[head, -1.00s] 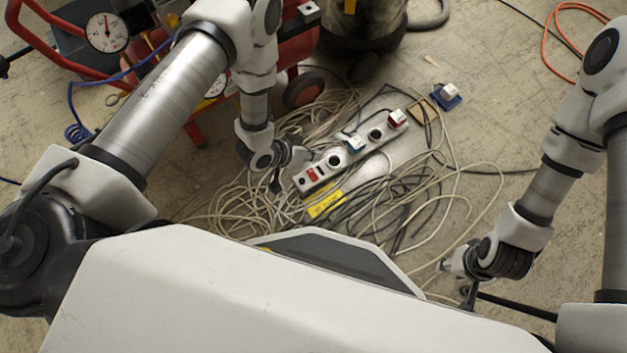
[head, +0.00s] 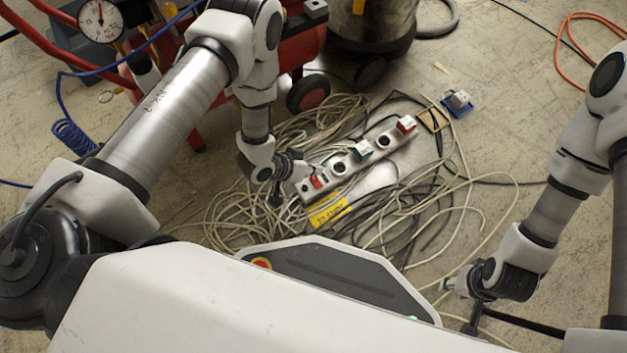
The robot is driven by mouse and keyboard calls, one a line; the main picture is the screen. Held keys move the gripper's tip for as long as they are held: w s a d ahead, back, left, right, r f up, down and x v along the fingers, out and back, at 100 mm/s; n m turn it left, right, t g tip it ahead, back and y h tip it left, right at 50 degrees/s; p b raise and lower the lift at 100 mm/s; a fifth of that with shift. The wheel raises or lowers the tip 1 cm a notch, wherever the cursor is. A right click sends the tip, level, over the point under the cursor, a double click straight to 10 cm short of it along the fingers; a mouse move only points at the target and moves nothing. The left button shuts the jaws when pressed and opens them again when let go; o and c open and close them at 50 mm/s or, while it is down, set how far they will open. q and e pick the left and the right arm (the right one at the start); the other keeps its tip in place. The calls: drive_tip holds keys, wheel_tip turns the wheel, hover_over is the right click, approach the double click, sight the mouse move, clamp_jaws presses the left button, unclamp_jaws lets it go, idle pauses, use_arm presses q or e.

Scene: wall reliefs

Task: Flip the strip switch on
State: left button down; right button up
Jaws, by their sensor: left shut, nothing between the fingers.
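The white power strip (head: 374,148) lies slanted on the floor among cables, its near left end by my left gripper. Its red switch (head: 318,182) sits near that left end. Whether the switch is on or off is too small to tell. A teal-sided plug (head: 361,150) and a red-sided plug (head: 405,125) sit in the strip, with dark round sockets between. My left gripper (head: 312,169) is shut and empty, its tip close to the red switch; I cannot tell if they touch. My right gripper (head: 450,284) is low at the right, away from the strip; its fingers are unclear.
Loose pale and dark cables (head: 240,205) surround the strip. A yellow label (head: 328,210) lies below it. A blue socket piece (head: 457,103) lies beyond its far end. A red wheeled machine with a gauge (head: 101,20) stands at upper left. Open floor lies at the right.

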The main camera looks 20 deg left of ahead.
sight(313, 179)
use_arm(q)
drive_tip(key=shift+w+a+f+b, duration=0.15)
drive_tip(key=shift+f+b, duration=0.2)
drive_tip(key=shift+f, duration=0.5)
drive_tip(key=shift+w+a+f+b, duration=0.15)
drive_tip(key=shift+f+b, duration=0.15)
drive_tip(key=shift+f, duration=0.55)
use_arm(e)
drive_tip(key=shift+w+f, duration=0.1)
drive_tip(key=shift+f, duration=1.1)
use_arm(q)
drive_tip(key=shift+s, duration=0.1)
drive_tip(key=shift+f, duration=0.35)
use_arm(e)
drive_tip(key=shift+f, duration=0.15)
use_arm(q)
drive_tip(key=shift+a+f+b, duration=0.1)
drive_tip(key=shift+f+b, duration=0.3)
use_arm(e)
drive_tip(key=shift+f, duration=0.25)
use_arm(q)
drive_tip(key=shift+r+p, duration=0.8)
drive_tip(key=shift+p, duration=0.1)
use_arm(e)
drive_tip(key=shift+r, duration=0.85)
use_arm(q)
drive_tip(key=shift+r, duration=0.1)
use_arm(e)
drive_tip(key=shift+r, duration=0.1)
